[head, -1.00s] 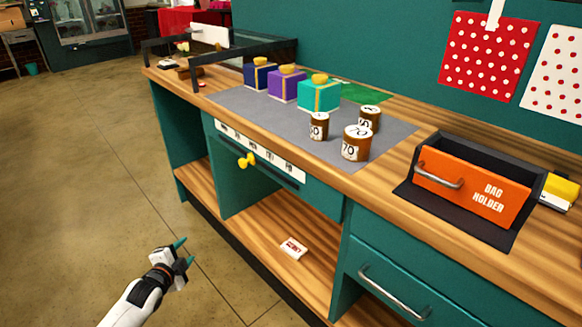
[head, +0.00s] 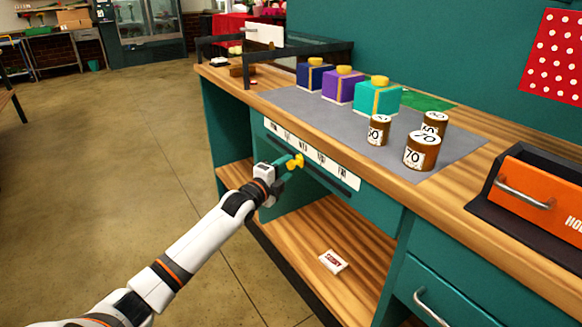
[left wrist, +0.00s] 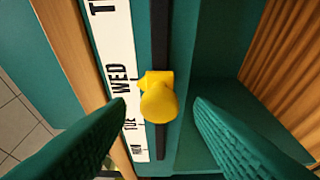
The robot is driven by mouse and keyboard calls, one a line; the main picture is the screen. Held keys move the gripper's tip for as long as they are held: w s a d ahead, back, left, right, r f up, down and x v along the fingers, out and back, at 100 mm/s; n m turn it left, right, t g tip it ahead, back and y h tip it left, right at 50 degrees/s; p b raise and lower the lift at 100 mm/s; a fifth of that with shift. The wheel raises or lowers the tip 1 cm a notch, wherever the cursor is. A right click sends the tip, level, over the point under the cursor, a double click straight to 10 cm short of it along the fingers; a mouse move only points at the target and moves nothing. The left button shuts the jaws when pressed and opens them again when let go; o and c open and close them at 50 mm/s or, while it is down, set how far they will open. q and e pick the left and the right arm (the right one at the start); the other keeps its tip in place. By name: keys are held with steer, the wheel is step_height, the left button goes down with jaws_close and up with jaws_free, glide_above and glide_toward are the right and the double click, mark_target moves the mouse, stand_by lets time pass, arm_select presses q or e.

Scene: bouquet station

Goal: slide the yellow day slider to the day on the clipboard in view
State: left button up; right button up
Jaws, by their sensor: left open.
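The yellow day slider (head: 295,161) sits on a dark rail below a white day strip (head: 341,174) on the bench front. In the left wrist view, the slider's yellow knob (left wrist: 158,100) has its pointed side beside WED on the strip (left wrist: 118,50); TUE is just below. My left gripper (head: 290,167) is at the slider. Its open green fingers (left wrist: 160,112) stand on either side of the knob, with gaps and no visible contact. My right gripper is out of view. I cannot make out a clipboard with a readable day.
The benchtop (head: 470,180) holds gift boxes (head: 377,97), several brown numbered cans (head: 422,151) and an orange bag holder (head: 545,197). A small white card (head: 333,261) lies on the lower shelf. Open floor (head: 110,160) lies to the left.

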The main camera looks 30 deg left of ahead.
mark_target(289, 166)
arm_select(q)
steer(key=shift+w, duration=1.65)
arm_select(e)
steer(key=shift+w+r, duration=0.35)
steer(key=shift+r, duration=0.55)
arm_select(q)
steer(key=shift+c, duration=0.3)
jaws_close()
